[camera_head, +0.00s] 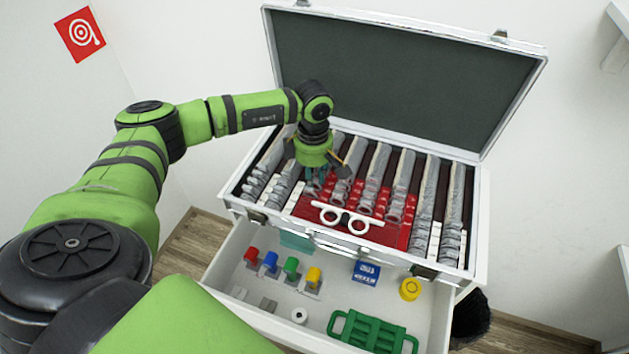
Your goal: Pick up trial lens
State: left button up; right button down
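An open case (478,225) holds several rows of trial lenses (374,167), grey toward the sides and red-rimmed in the middle. A white trial frame (343,218) with two round openings lies on the red panel at the front of the case. My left gripper (322,183) points down over the lens rows left of the middle, behind the trial frame. Its fingers look spread apart, with their tips at or just above red-rimmed lenses. I cannot tell whether they touch one. No lens is seen lifted. My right gripper is not in view.
The case's raised lid (400,75) stands behind the rows. Below, an open white drawer (225,262) holds red, blue, green and yellow handled pieces, a blue box (366,272), a yellow roll (410,289) and a green rack (372,332). A red sign (80,35) hangs on the left wall.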

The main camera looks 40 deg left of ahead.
pick_arm(q)
jog(key=shift+r, duration=0.1)
jog(key=c, duration=0.4)
jog(key=shift+s+r, duration=0.1)
